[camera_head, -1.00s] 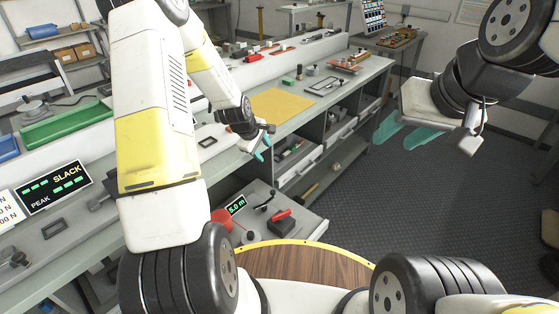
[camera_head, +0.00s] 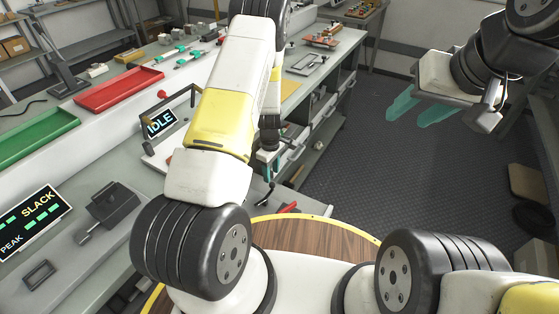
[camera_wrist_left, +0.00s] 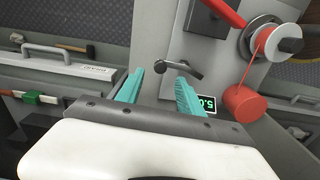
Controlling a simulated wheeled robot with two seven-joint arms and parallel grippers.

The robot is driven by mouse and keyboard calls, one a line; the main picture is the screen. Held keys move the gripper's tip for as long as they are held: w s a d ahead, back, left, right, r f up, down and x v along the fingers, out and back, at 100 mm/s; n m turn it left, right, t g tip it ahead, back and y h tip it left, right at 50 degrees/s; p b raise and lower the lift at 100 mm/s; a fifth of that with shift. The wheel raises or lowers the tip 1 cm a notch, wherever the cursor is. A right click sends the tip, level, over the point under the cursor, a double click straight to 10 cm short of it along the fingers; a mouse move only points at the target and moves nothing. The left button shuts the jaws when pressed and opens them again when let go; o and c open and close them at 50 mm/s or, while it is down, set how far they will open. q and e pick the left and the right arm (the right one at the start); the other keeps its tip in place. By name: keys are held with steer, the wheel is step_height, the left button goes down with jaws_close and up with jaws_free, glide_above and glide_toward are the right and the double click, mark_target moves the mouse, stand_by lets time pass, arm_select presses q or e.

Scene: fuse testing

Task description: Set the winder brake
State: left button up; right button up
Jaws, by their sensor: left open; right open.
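The winder is a grey unit beside my left gripper (camera_head: 267,168). The left wrist view shows its dark lever (camera_wrist_left: 188,69), a red cylinder (camera_wrist_left: 245,103) with a red line over a pulley (camera_wrist_left: 262,42), and a small green display (camera_wrist_left: 206,103). Which part is the brake is not labelled; the dark lever looks likely. My left gripper's teal fingers (camera_wrist_left: 158,82) are open and empty, with the lever just beyond and between the tips. In the head view the lever (camera_head: 268,195) shows below the gripper. My right gripper (camera_head: 415,112) is open and empty over the floor.
A long bench carries a red tray (camera_head: 118,89), a green tray (camera_head: 38,141), an IDLE display (camera_head: 160,124) and a SLACK display (camera_head: 35,218). Drawers and shelves (camera_head: 305,130) line its front.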

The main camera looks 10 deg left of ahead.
mark_target(272, 184)
arm_select(q)
step_height(272, 184, down, 7)
stand_by(0.3)
jaws_close()
